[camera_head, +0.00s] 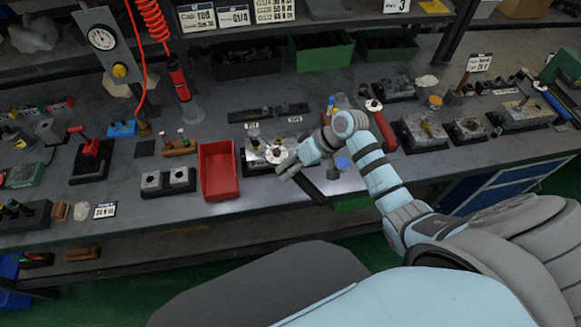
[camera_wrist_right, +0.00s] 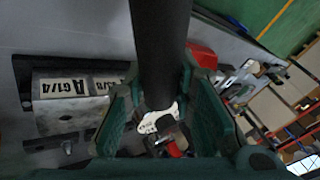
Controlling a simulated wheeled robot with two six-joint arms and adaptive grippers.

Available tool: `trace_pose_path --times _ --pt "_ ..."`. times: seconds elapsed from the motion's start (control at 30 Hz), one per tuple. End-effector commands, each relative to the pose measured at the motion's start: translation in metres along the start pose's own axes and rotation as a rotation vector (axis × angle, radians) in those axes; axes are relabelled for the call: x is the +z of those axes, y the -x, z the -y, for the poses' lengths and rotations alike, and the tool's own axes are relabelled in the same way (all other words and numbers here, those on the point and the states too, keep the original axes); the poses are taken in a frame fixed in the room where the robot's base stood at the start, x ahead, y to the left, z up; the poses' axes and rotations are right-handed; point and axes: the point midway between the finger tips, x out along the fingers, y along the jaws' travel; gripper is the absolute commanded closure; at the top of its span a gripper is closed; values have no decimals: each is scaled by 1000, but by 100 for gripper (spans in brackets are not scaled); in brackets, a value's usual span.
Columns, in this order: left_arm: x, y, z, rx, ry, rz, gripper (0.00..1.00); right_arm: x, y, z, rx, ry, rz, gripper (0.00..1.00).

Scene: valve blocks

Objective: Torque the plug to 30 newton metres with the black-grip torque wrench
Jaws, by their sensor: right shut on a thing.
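My right gripper (camera_head: 290,170) is low over the bench at the front of a metal valve block (camera_head: 256,163) on a dark base. It is shut on the black grip of a wrench, whose dark end (camera_head: 309,188) sticks out toward the bench's front edge. In the right wrist view the thick black grip (camera_wrist_right: 160,45) runs between the green fingers of that gripper (camera_wrist_right: 165,105). A round bright part (camera_head: 276,154) shows on the block beside the gripper. I cannot tell the plug apart, nor whether the wrench sits on it. My left gripper is out of view.
An empty-looking red tray (camera_head: 218,170) stands just left of the block. More blocks (camera_head: 425,130) stand to the right.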

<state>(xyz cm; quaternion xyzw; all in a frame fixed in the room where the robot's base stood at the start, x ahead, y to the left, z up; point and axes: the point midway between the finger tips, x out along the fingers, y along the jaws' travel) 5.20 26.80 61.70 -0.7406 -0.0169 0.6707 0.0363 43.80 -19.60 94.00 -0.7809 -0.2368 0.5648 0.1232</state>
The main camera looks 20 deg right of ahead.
Motion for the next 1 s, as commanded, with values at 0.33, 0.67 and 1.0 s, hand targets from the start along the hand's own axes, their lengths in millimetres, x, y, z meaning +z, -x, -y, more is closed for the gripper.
trace_pose_path --times 0.33,0.67,1.0 --pt "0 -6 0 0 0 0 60 2 -7 -4 -1 1 -2 100" --pt "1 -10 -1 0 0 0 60 5 -14 -7 -1 1 -3 100" --pt "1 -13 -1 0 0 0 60 6 -17 -9 -1 1 -2 100"
